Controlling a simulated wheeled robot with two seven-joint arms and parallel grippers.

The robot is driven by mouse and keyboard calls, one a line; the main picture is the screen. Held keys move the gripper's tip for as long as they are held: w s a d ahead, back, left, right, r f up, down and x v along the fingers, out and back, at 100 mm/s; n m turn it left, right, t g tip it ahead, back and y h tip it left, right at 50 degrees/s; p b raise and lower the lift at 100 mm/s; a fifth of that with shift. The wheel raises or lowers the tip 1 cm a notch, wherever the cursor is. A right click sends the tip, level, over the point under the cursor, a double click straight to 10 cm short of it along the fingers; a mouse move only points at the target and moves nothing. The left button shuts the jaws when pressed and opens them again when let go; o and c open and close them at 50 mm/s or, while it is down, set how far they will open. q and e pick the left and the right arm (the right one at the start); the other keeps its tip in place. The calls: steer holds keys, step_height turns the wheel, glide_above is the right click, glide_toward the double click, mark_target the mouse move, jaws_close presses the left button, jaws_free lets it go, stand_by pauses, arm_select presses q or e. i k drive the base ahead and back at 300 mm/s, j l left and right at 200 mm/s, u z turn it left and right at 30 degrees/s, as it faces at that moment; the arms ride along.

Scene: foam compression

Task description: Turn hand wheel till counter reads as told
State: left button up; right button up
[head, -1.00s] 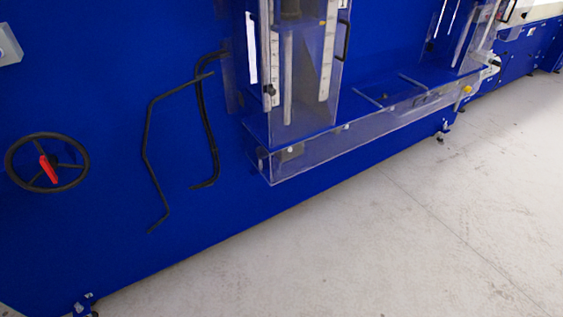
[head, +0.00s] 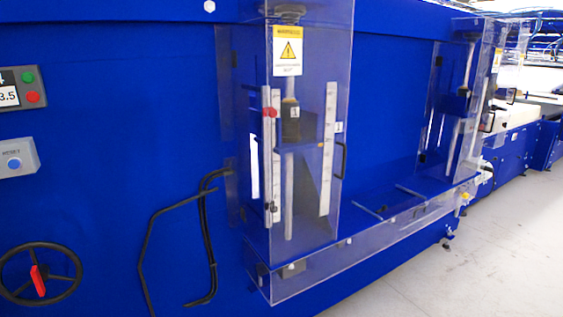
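The black hand wheel (head: 71,270) with a red handle (head: 38,281) is on the blue machine's front at the lower left of the head view. The counter (head: 8,96) is at the left edge, partly cut off; "3.5" shows on its white face, and any digits further left are out of view. A "4" sits on a dark plate above it. Neither of my grippers is in view, and nothing touches the wheel.
Beside the counter are a green button (head: 28,77) and a red button (head: 33,97). A grey box (head: 18,157) with a blue button is below. Black bent bars (head: 146,235) and a clear guard (head: 310,250) stand right of the wheel. Floor (head: 500,245) is open at lower right.

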mark_target(40, 273)
steer(key=u, duration=1)
